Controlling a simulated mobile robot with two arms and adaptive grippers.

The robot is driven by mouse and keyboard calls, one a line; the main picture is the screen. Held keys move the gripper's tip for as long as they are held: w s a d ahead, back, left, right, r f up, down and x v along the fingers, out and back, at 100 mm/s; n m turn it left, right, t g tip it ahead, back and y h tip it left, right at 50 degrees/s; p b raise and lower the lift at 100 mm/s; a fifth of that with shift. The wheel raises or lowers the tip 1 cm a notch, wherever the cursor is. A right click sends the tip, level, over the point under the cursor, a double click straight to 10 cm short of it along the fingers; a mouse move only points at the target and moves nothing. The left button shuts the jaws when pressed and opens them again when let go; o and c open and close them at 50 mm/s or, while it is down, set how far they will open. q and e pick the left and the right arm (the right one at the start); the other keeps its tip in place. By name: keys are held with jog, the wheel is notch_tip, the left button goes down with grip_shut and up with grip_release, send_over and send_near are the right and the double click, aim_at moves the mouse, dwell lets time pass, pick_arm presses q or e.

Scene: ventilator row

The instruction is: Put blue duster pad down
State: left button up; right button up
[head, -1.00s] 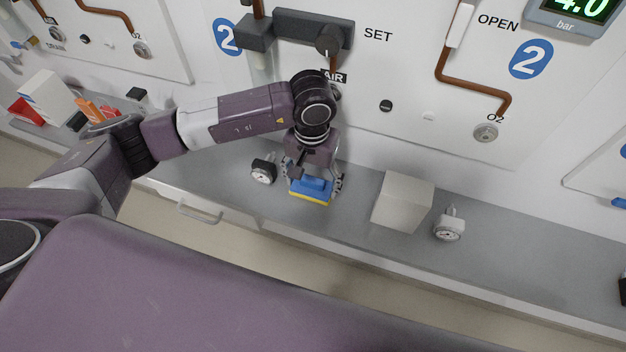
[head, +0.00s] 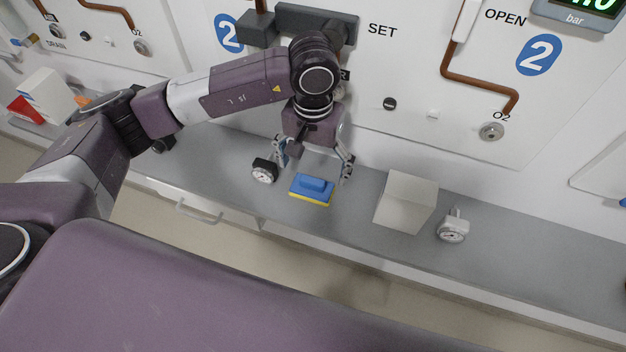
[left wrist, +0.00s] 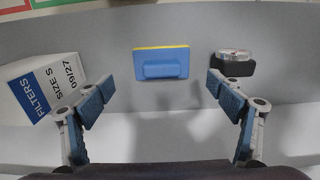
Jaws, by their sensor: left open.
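The blue duster pad (head: 312,188), with a yellow lower edge, lies on the grey counter in the head view. It also shows in the left wrist view (left wrist: 162,64), lying flat beyond my fingertips. My left gripper (head: 314,165) is open and empty above and behind the pad, apart from it. Its two fingers show wide apart in the left wrist view (left wrist: 160,92). My right gripper is in neither view.
A black gauge (head: 264,170) sits on the counter just left of the pad. A white box (head: 405,202) and a white gauge (head: 453,228) stand to the right. The grey counter (head: 345,222) is bare in front of the pad. The wall panel with pipes rises behind.

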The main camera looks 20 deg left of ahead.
aim_at(313, 180)
pick_arm(q)
notch_tip(313, 180, up, 6)
jog(key=b, duration=0.1)
dwell(0.7)
